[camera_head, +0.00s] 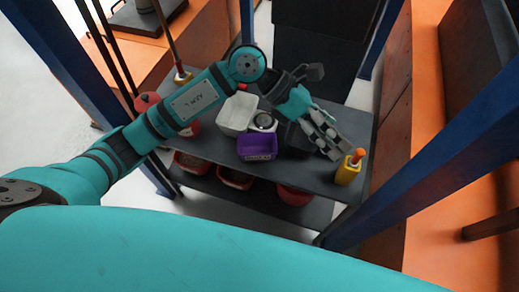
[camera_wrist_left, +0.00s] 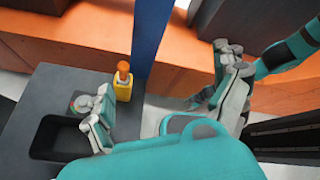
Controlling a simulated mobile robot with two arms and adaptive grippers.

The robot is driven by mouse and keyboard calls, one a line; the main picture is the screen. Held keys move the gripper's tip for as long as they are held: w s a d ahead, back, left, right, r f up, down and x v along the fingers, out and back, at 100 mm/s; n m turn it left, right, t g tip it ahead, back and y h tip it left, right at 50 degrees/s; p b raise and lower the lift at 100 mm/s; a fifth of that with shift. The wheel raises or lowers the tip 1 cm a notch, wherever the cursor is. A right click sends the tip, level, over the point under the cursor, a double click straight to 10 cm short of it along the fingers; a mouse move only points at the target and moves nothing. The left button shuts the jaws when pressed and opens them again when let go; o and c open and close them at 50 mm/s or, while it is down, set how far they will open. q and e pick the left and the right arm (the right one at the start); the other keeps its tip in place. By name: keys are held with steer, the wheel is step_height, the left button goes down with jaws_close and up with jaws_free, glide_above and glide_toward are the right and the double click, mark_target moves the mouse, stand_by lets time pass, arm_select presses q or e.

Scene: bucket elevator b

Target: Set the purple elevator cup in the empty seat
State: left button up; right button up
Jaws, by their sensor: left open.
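The purple elevator cup (camera_head: 257,147) stands on the dark upper shelf, at its front middle. My left gripper (camera_head: 328,141) is right of the cup, above the shelf, with its fingers apart and nothing between them. In the left wrist view its two fingers (camera_wrist_left: 165,108) stand wide apart. The cup does not show in that view. I cannot make out the empty seat in either view. A grey, finger-like part on a teal arm (camera_wrist_left: 296,48) shows at the upper right of the wrist view; it looks like my right gripper, but its jaws are unclear.
A black open bin (camera_head: 297,138) is partly under my left gripper. A yellow bottle (camera_head: 349,169) stands at the shelf's right end. Red bowls (camera_head: 235,178) sit below. A blue post (camera_head: 425,175) rises right.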

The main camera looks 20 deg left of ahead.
arm_select(q)
steer(key=w+a+f+m+t+y, duration=0.1)
steer(key=w+a+f+y, duration=0.1)
steer(key=a+y, duration=0.25)
steer(key=w+a+f+y, duration=0.2)
steer(key=a+f+y, duration=0.1)
steer(key=a, duration=0.2)
steer(key=r+y, duration=0.1)
steer(key=y, duration=0.3)
glide_above(257, 141)
steer(key=s, duration=0.2)
steer(key=shift+t, duration=0.3)
steer(key=f+p, duration=0.1)
steer(key=f, duration=0.4)
steer(key=f+p, duration=0.1)
steer(key=f, duration=0.4)
steer(key=s+d+f+p, duration=0.1)
steer(key=f, duration=0.5)
steer(key=shift+w+f, duration=0.1)
steer(key=shift+f, duration=0.55)
steer(key=c, duration=1.7)
steer(key=shift+r, duration=0.1)
steer(key=shift+c, duration=0.5)
steer(key=shift+w+r, duration=0.1)
